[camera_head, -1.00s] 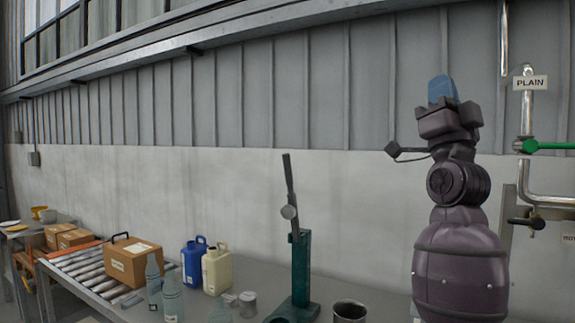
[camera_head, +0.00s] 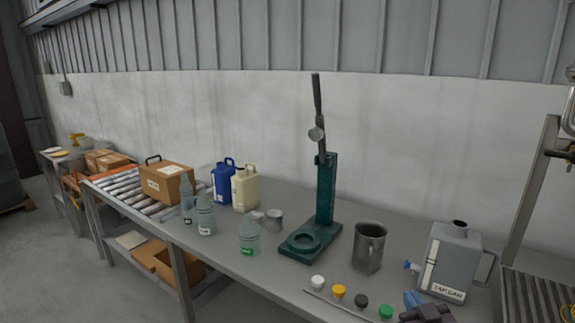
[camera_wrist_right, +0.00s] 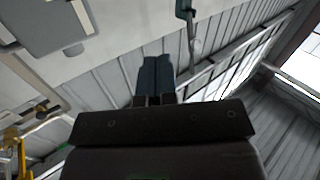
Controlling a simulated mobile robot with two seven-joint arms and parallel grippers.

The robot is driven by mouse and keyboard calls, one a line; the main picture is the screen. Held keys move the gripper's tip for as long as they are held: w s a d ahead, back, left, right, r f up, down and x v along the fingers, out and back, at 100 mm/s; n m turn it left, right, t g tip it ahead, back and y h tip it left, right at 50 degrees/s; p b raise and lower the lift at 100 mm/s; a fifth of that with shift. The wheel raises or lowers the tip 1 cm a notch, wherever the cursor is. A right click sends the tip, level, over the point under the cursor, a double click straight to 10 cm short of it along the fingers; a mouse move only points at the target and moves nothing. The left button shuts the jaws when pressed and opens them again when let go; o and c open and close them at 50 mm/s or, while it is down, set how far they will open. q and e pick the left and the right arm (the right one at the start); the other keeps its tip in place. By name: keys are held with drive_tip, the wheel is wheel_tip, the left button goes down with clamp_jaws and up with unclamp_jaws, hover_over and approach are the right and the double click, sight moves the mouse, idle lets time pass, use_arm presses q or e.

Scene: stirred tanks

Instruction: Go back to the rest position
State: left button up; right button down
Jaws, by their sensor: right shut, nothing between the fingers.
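My right gripper (camera_head: 412,299) shows at the bottom edge of the head view, low at the right, with its blue fingertips in front of the bench. In the right wrist view its fingers (camera_wrist_right: 156,76) lie side by side, shut with nothing between them, and point toward the wall panels. Most of my right arm is out of the head view. My left gripper is in neither view.
Near the right gripper are a grey tap can (camera_head: 452,262), a metal jug (camera_head: 369,248) and several coloured caps (camera_head: 339,291). A green press (camera_head: 326,200), bottles and canisters (camera_head: 245,188) stand further left on the bench (camera_head: 217,256). Floor at the left is clear.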

drive_tip(key=s+d+f+m+g+h, duration=0.1)
drive_tip(key=s+f+g, duration=0.5)
drive_tip(key=s+f, duration=1.5)
drive_tip(key=shift+s+d+f, duration=0.25)
drive_tip(key=shift+s+d, duration=0.1)
drive_tip(key=shift+s, duration=0.9)
drive_tip(key=shift+s+d, duration=0.1)
drive_tip(key=shift+d, duration=0.05)
